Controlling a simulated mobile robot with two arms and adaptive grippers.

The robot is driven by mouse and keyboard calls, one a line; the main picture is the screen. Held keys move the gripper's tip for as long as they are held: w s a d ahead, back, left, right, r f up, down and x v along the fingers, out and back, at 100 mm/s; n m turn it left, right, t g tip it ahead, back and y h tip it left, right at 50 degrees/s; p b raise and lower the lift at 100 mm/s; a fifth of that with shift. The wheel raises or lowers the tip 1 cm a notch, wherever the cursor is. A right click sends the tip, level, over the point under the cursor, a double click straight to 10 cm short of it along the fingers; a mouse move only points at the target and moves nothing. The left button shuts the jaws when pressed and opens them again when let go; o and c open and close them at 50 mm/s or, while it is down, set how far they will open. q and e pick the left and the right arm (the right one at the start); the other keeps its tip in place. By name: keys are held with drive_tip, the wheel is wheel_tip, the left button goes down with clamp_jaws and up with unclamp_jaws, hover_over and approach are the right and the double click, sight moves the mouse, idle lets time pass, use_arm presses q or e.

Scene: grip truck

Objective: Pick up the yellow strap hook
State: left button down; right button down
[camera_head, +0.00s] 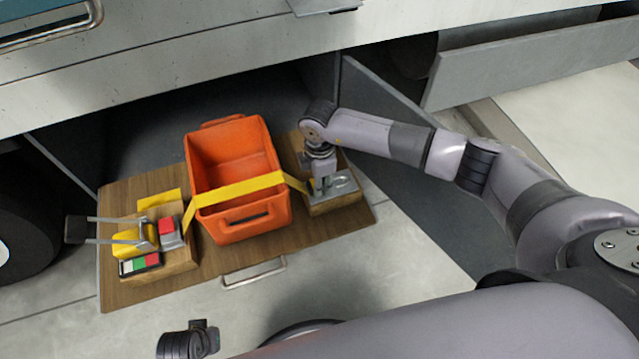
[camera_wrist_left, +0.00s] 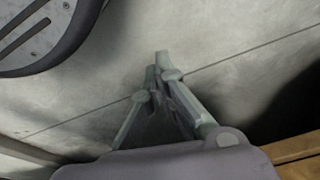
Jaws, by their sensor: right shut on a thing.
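The yellow strap (camera_head: 235,190) runs across the front of an orange crate (camera_head: 206,153). Its right end reaches a wooden block (camera_head: 335,207) with a metal plate and ring on top. My right gripper (camera_head: 322,189) points down over this block and is shut on the strap's hook end; its fingers hide most of the hook. The strap's left end goes to a ratchet (camera_head: 167,233) with a red part on the left block. In the left wrist view, my left gripper (camera_wrist_left: 160,72) has its fingertips together, with nothing seen between them, above a pale floor.
The crate and blocks stand on a wooden board (camera_head: 210,268) with a metal handle (camera_head: 254,274) at its front, under the truck's side. A grey open panel (camera_head: 400,125) is beside my right arm. A wheel (camera_head: 25,215) is at the left. Floor in front is clear.

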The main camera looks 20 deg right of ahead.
sight(323, 181)
drive_tip(key=shift+r, duration=0.15)
